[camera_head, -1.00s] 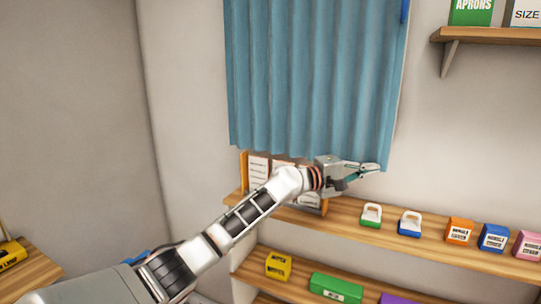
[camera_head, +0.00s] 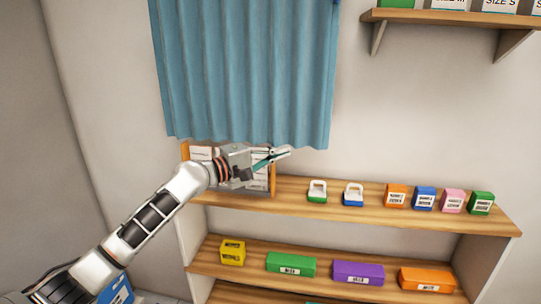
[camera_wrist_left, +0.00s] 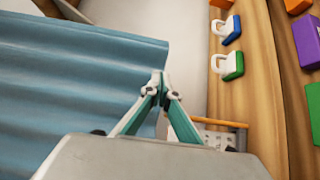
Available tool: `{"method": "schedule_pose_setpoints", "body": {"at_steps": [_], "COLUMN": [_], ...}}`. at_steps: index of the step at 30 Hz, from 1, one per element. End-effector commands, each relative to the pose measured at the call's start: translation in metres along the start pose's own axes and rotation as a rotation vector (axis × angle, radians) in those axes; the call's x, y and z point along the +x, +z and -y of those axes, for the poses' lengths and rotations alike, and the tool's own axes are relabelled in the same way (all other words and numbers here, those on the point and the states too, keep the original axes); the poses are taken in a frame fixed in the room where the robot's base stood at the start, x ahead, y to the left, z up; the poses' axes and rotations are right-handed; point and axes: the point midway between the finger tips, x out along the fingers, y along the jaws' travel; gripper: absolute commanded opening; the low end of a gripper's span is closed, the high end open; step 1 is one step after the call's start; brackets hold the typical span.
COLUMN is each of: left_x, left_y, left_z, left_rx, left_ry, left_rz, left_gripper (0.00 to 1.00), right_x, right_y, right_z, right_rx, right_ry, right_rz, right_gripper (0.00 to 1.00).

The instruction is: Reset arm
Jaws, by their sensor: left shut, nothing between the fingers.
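My left gripper (camera_head: 284,153) is shut and empty. In the head view it is in front of the lower part of the blue curtain (camera_head: 245,75), above the shelf unit's top board (camera_head: 375,209). In the left wrist view its teal fingers (camera_wrist_left: 160,80) meet at the tips, with the curtain to the left. My left arm comes in from the lower left. My right gripper is in neither view.
A wooden rack with papers (camera_head: 203,153) stands behind the gripper. A green-based handled item (camera_head: 317,192), a blue-based one (camera_head: 353,195) and several small boxes stand along the top board. The lower board holds yellow (camera_head: 232,252), green (camera_head: 291,265), purple (camera_head: 358,273) and orange (camera_head: 428,279) boxes.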

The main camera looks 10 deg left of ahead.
Motion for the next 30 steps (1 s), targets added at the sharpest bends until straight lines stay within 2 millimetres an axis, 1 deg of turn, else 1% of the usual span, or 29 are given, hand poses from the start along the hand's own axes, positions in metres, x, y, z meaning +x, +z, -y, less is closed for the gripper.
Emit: {"method": "schedule_pose_setpoints", "body": {"at_steps": [1,3,8,11,14,15,17,18,20,21,23,24,26,27,29,30], "left_x": [-0.009,-0.017,-0.028,-0.031,-0.036,-0.039,-0.047,-0.053,-0.064,-0.072,-0.086,-0.096,-0.112,-0.124,-0.143,-0.156], "left_y": [0.000,-0.001,0.001,0.005,0.015,0.021,0.030,0.037,0.047,0.054,0.065,0.073,0.085,0.093,0.105,0.114], "left_z": [0.002,0.001,0.003,0.023,0.065,0.087,0.122,0.145,0.176,0.198,0.228,0.248,0.276,0.294,0.320,0.336], "left_rx": [0.003,0.002,0.004,0.030,0.101,0.141,0.213,0.263,0.339,0.389,0.466,0.516,0.594,0.645,0.722,0.774], "left_ry": [-0.002,-0.002,-0.003,-0.017,-0.047,-0.065,-0.094,-0.115,-0.147,-0.171,-0.208,-0.235,-0.278,-0.308,-0.356,-0.389], "left_rz": [-0.001,-0.001,-0.001,-0.008,-0.028,-0.038,-0.056,-0.068,-0.085,-0.095,-0.108,-0.116,-0.126,-0.131,-0.134,-0.136], "left_gripper": [0.00,0.00,0.00,0.00,0.00,0.00,0.00,0.00,0.00,0.00,0.00,0.00,0.00,0.00,0.00,0.00], "right_x": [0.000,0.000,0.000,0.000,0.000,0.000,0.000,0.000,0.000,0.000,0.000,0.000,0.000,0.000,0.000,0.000], "right_y": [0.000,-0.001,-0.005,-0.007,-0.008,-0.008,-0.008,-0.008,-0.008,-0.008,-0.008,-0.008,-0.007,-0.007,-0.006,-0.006], "right_z": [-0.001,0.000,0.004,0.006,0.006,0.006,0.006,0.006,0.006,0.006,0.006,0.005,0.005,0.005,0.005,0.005], "right_rx": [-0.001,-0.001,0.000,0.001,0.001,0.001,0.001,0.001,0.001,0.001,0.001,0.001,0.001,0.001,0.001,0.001], "right_ry": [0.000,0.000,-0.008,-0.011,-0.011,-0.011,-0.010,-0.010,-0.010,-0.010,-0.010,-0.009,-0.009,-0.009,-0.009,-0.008], "right_rz": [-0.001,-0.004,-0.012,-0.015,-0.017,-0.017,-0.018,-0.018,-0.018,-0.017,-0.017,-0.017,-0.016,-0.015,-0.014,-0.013], "right_gripper": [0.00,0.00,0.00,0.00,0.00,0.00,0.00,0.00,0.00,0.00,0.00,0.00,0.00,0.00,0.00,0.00]}}
